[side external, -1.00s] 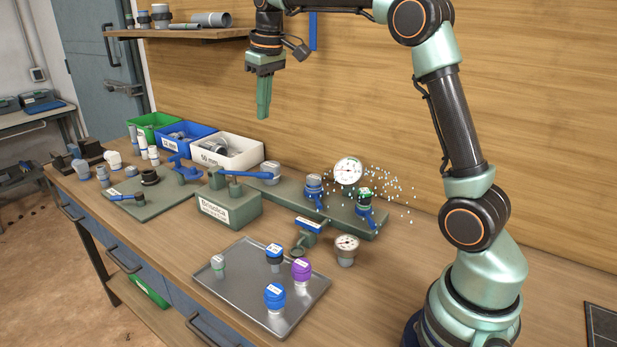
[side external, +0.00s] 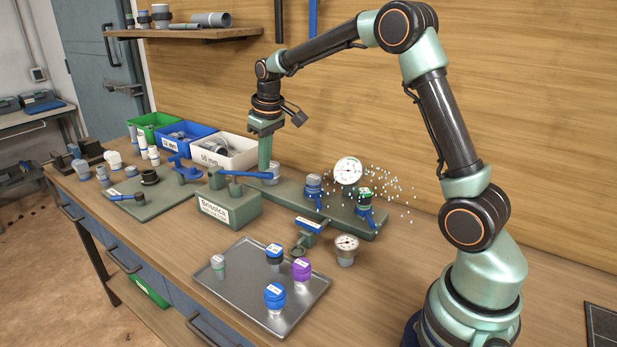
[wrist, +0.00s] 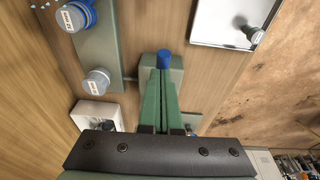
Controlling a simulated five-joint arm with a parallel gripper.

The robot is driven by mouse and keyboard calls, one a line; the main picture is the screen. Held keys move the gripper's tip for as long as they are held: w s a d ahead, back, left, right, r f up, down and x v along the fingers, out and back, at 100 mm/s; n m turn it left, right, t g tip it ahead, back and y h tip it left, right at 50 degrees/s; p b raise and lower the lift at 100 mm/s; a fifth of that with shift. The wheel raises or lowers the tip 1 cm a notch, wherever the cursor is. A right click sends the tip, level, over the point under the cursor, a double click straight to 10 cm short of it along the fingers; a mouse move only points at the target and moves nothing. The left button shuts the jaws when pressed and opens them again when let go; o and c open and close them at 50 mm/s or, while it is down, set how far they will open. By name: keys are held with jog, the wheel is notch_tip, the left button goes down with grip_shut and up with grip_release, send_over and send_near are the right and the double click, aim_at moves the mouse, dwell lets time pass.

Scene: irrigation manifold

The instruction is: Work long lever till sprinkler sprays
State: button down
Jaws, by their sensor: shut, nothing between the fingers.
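The long lever (side external: 248,174) has a blue handle and lies nearly level on top of a labelled green block (side external: 230,208). Its blue end also shows in the wrist view (wrist: 164,60), just beyond my fingertips. My gripper (side external: 264,168) is shut and empty, pointing down at the handle's right part; I cannot tell whether it touches. White droplets (side external: 392,186) spray around the sprinkler with a green top (side external: 365,195), on the green manifold base (side external: 285,189) beside a round gauge (side external: 347,171).
A metal tray (side external: 228,290) with several capped fittings lies in front. A small gauge (side external: 346,250) and a blue-topped valve (side external: 306,230) stand near it. Green, blue and white bins (side external: 232,165) line the back left.

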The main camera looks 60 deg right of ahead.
notch_tip(320, 180, down, 7)
jog(key=s, duration=0.2)
jog(key=shift+f, duration=0.15)
dwell(0.4)
jog(key=r, duration=0.6)
jog(key=shift+s, duration=0.25)
jog(key=s+r, duration=0.4)
jog(key=r, duration=0.4)
jog(key=shift+s, duration=0.1)
